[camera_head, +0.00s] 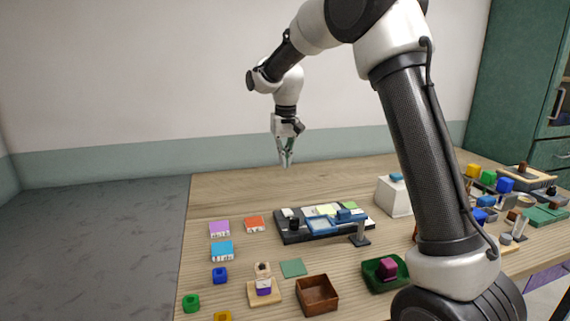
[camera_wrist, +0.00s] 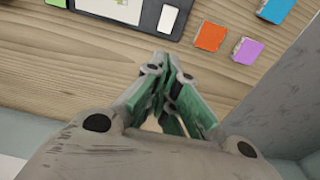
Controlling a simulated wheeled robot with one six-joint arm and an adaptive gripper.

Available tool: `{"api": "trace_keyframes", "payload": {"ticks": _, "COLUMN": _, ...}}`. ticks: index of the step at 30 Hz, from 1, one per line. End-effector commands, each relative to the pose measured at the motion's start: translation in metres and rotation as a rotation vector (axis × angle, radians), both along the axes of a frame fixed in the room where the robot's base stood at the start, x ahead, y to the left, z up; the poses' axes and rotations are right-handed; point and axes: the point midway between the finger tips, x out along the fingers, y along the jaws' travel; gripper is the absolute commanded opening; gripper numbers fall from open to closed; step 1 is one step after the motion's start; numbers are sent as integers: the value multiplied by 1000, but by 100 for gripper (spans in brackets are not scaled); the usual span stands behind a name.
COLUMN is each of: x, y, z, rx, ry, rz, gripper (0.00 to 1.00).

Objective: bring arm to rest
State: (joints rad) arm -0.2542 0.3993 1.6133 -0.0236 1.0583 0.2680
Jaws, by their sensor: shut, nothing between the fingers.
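My gripper (camera_head: 286,160) hangs from my raised arm, pointing down, above the far edge of the wooden table (camera_head: 240,190) in the head view. Its fingers are together with nothing between them. In the wrist view my gripper (camera_wrist: 172,88) also shows shut and empty, with bare wood beyond its tips. It touches nothing on the table. My arm's upper links cross the right half of the head view and hide part of the table.
A dark tray (camera_head: 290,237) with small items stands mid-table. Left of it are an orange block (camera_head: 254,224), a purple block (camera_head: 219,228) and a blue block (camera_head: 222,251). A brown box (camera_head: 318,295) and a green tray (camera_head: 371,279) are nearer. Several items crowd the right side.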

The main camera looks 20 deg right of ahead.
Motion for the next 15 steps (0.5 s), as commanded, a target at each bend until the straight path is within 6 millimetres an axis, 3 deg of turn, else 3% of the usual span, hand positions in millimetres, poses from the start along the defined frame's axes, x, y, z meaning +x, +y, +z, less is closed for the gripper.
{"api": "trace_keyframes", "payload": {"ticks": 8, "x": -1, "y": 0, "z": -3, "rx": -2, "ry": 0, "rz": 43, "gripper": 0}}
{"api": "trace_keyframes", "payload": {"ticks": 11, "x": -22, "y": -5, "z": -25, "rx": -14, "ry": 50, "rz": 77, "gripper": 0}}
{"api": "trace_keyframes", "payload": {"ticks": 12, "x": -37, "y": -8, "z": -29, "rx": -17, "ry": 68, "rz": 97, "gripper": 0}}
{"api": "trace_keyframes", "payload": {"ticks": 15, "x": -82, "y": -26, "z": -21, "rx": -17, "ry": 83, "rz": 127, "gripper": 0}}
